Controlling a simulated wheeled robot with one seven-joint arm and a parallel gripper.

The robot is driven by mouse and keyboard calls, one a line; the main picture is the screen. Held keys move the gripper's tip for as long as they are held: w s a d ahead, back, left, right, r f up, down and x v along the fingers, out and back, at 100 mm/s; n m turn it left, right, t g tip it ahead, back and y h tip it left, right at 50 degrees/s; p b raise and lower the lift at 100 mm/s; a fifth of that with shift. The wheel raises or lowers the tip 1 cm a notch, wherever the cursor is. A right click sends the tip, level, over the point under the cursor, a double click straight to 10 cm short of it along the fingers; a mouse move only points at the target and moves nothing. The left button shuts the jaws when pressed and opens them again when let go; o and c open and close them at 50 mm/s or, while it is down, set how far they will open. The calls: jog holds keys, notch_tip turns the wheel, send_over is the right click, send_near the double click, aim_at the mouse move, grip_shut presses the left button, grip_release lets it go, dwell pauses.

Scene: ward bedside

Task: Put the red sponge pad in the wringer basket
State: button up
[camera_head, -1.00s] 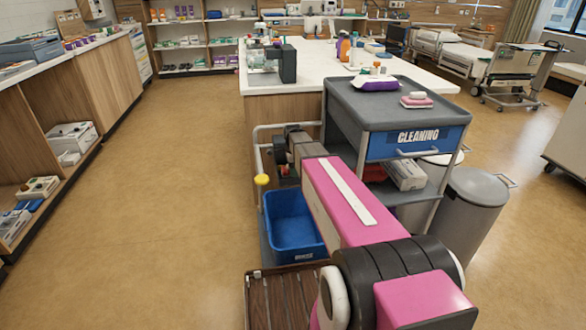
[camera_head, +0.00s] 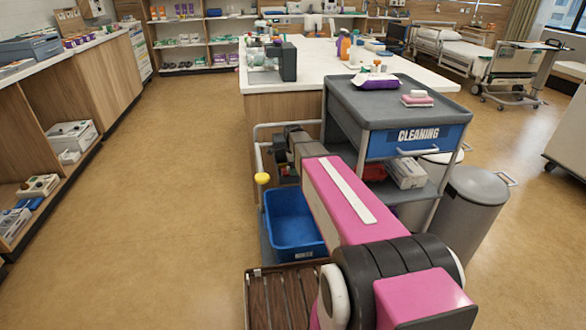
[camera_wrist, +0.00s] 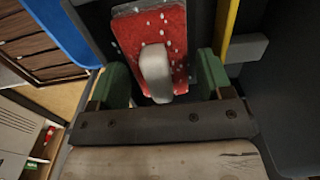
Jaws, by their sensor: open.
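The red sponge pad (camera_wrist: 178,32) shows in the wrist view, red with pale specks and a light grey grip standing up from it. My gripper (camera_wrist: 160,78) is open, with one green fingertip on each side of the pad's grip. I cannot tell whether the fingers touch it. A brown slatted basket (camera_head: 283,300), which looks like the wringer basket, is at the bottom of the head view, in front of the blue bucket. It also shows at the upper left of the wrist view (camera_wrist: 35,45).
The blue bucket (camera_head: 291,222) stands beside the grey cleaning cart (camera_head: 395,108). A yellow knob (camera_head: 262,178) rises at the bucket's left. Grey bins (camera_head: 472,210) stand right of the cart. The floor on the left is clear.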

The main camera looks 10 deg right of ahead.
notch_tip(320, 180, up, 13)
jog(key=s+f+n, duration=0.6)
jog(key=s+n, duration=0.3)
jog(key=s, duration=0.4)
jog(key=s+f+n, duration=0.7)
jog(key=s+n, duration=0.2)
jog(key=s, duration=0.3)
jog(key=shift+s+f, duration=0.15)
jog(key=shift+s, duration=0.2)
